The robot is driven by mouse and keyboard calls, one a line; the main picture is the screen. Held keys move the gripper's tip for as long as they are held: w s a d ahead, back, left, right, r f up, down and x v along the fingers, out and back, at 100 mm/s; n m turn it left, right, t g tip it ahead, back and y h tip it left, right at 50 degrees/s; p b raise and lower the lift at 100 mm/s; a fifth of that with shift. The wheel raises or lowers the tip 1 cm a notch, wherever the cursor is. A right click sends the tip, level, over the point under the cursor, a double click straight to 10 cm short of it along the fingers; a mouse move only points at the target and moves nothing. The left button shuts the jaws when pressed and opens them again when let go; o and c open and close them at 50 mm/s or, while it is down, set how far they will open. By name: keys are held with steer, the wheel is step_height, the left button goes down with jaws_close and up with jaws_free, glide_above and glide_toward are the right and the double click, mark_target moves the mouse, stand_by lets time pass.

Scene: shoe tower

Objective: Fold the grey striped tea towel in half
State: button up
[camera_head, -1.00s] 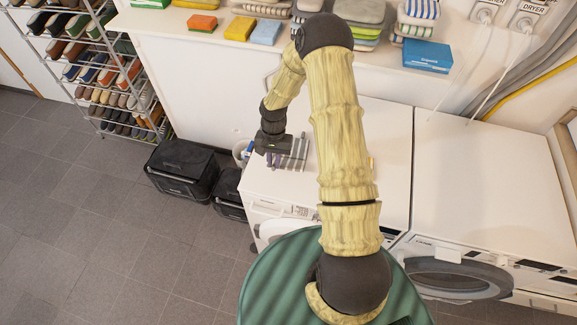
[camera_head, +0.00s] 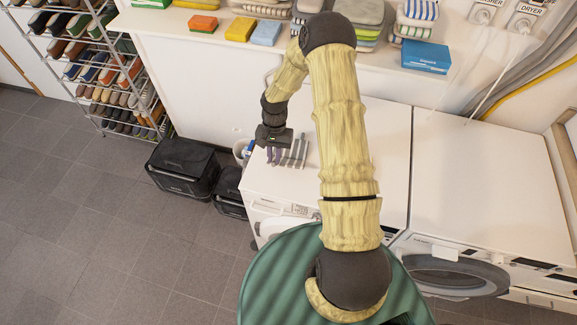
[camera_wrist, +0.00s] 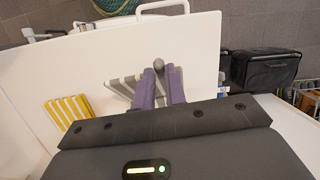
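The grey and white striped tea towel (camera_head: 299,151) lies on top of the left white machine, near its left edge. In the wrist view the towel (camera_wrist: 124,88) shows to the left of my fingers and is partly hidden behind them. My gripper (camera_head: 273,153) points down over the towel's left part. In the wrist view the two purple fingers of my gripper (camera_wrist: 162,87) stand apart. A small round grey thing (camera_wrist: 158,66) shows between them; I cannot tell what it is. Whether the fingertips touch the towel is unclear.
A yellow striped cloth (camera_wrist: 68,108) lies on the same machine top. Black bins (camera_head: 183,168) stand on the floor to the left. A shelf (camera_head: 255,42) with sponges and folded towels runs behind. The dryer top (camera_head: 480,180) is clear.

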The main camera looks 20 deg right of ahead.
steer(key=shift+w+d+r+g+p, duration=0.1)
steer(key=shift+r+g+p, duration=0.05)
steer(key=shift+r+p, duration=0.3)
steer(key=shift+w+r+g+p, duration=0.15)
steer(key=shift+r+p, duration=0.1)
steer(key=shift+r, duration=0.35)
steer(key=shift+w+d+r+y+p, duration=0.15)
steer(key=shift+r+y+p, duration=0.15)
steer(key=shift+r+p, duration=0.55)
steer(key=o, duration=1.4)
steer(key=shift+c, duration=0.2)
steer(key=shift+r, duration=0.2)
step_height(320, 180, up, 7)
steer(key=p, duration=0.4)
steer(key=shift+f, duration=0.15)
